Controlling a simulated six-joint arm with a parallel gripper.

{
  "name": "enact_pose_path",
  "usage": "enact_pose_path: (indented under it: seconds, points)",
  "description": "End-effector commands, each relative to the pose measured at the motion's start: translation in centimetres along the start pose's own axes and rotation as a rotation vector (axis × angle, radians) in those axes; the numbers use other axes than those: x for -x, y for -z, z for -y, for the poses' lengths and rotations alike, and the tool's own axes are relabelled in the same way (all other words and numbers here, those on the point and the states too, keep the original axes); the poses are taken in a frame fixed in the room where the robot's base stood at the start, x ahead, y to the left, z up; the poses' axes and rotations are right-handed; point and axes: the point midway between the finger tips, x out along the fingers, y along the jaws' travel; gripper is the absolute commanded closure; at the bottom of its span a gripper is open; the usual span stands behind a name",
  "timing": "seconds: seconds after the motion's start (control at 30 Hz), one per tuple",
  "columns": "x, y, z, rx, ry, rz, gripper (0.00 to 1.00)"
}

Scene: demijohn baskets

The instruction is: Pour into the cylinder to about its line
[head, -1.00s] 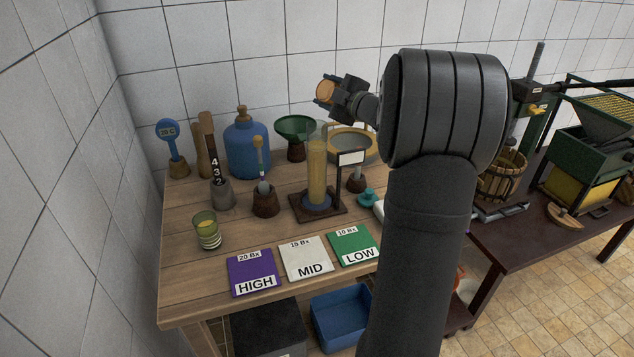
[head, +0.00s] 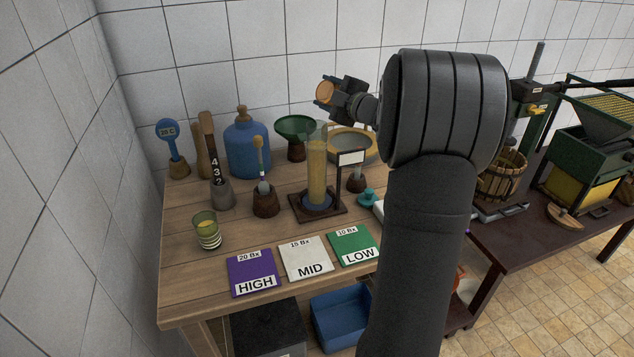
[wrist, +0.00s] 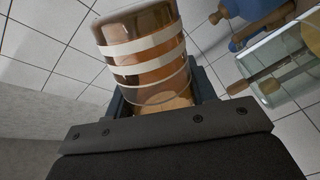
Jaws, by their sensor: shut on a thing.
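The tall clear cylinder (head: 317,172) stands upright on a dark wooden base on the table. It holds yellow liquid through most of its height. My gripper (head: 334,93) is above and slightly right of the cylinder's mouth. It is shut on an amber cup with pale bands (wrist: 142,50), which also shows in the head view (head: 325,91). The cup is tilted well over. A little amber shows at its lower end in the wrist view, but how much it holds I cannot tell. No stream is visible. The cylinder's line is too small to make out.
A blank white card (head: 351,157) on a stand is beside the cylinder. A green funnel (head: 296,128) and blue demijohn (head: 246,150) stand behind.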

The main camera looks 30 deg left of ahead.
Motion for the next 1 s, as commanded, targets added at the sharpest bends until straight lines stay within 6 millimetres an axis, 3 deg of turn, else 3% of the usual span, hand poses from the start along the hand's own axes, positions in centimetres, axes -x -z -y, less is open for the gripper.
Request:
enact_pose_path:
  seconds: [1.0]
  points:
    - [0.00, -0.03, 0.23, 0.053, -0.001, 0.000, 0.80]
